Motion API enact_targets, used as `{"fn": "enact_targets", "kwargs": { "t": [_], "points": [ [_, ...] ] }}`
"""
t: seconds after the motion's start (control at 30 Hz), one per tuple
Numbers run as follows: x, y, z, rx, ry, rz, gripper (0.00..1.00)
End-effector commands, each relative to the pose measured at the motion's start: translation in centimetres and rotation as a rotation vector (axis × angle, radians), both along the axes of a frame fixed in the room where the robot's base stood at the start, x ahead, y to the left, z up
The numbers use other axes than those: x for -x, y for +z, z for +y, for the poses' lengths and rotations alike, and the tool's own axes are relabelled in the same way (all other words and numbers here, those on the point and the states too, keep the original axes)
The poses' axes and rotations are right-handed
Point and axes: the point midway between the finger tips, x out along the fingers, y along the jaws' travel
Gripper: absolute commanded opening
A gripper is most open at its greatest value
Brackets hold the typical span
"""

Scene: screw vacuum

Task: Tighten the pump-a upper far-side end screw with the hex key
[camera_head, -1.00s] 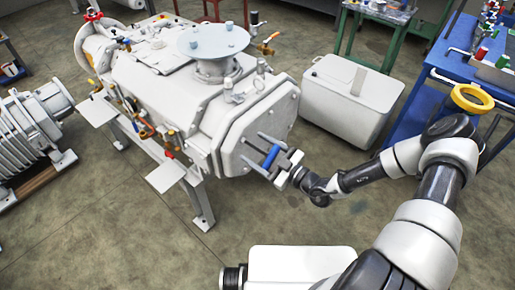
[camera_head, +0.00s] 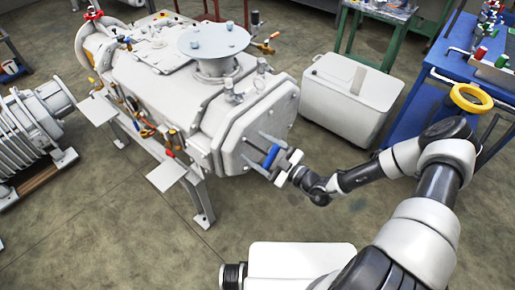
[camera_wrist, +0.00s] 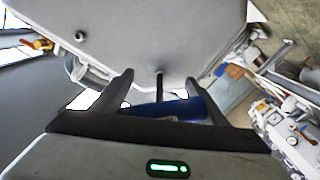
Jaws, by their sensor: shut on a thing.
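Pump-a (camera_head: 160,85) is the large white machine left of centre in the head view. Its flat end plate (camera_head: 225,160) faces my gripper (camera_head: 256,148). The gripper is shut on the blue handle of the hex key (camera_head: 271,157), which also shows between the fingers in the wrist view (camera_wrist: 178,108). The key's dark shaft (camera_wrist: 159,88) points at the end plate, near its edge. I cannot tell whether its tip is seated in a screw. A dark round screw head (camera_wrist: 80,37) shows on the plate in the wrist view. The upper far-side end screw is not clearly visible.
A white lidded box (camera_head: 350,100) stands on the floor behind my arm. A blue bench (camera_head: 450,62) with parts is at the right, beside a yellow ring (camera_head: 472,97). A ribbed motor (camera_head: 30,130) is at the left. The floor in front of the pump is clear.

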Motion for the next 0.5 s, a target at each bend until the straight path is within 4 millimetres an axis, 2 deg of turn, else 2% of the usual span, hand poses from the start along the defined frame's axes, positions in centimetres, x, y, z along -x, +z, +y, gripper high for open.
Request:
{"fn": "enact_targets", "kwargs": {
  "t": [0.5],
  "points": [
    [1.9,0.0,-2.5,0.000,-0.002,0.002,0.26]
  ]
}}
